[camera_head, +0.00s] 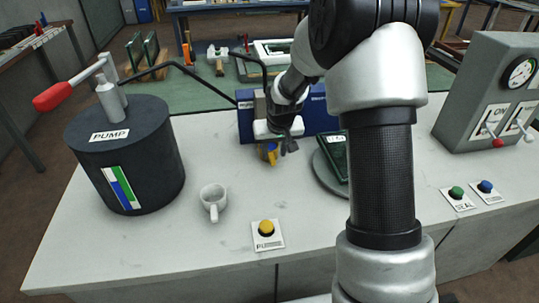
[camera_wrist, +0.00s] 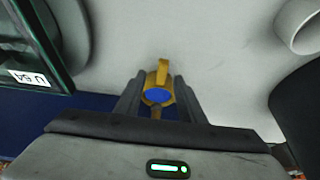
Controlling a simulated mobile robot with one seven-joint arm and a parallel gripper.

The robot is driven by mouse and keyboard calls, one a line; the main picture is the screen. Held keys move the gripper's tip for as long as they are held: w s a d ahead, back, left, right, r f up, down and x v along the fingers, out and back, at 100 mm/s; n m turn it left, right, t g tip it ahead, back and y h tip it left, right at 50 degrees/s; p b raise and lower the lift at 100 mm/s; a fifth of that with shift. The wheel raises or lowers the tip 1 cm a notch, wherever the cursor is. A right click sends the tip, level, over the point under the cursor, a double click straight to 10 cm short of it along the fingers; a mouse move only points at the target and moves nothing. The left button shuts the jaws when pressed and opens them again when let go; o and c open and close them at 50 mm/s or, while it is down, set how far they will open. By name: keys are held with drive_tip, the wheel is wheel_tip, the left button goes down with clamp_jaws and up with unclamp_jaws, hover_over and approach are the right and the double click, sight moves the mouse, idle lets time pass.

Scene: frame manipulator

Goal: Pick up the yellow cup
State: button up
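The yellow cup (camera_head: 270,151) is on the white counter, partly hidden by my gripper (camera_head: 283,146) in the head view. In the wrist view the yellow cup (camera_wrist: 163,66) shows a blue inside, and its handle points up the picture. My gripper's two dark fingers (camera_wrist: 158,85) lie on either side of the cup in that view, with narrow gaps beside it. The gripper looks open; the cup does not look clamped. Whether the fingertips reach down to the cup's height is hard to tell.
A blue box (camera_head: 318,112) is behind the cup. A green framed item (camera_head: 333,155) on a round grey plate is to the right. A yellow button (camera_head: 266,227) is in front.

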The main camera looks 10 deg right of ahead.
sight(272, 157)
drive_tip(key=shift+x, duration=2.7)
drive_tip(key=shift+a, duration=0.15)
clamp_jaws()
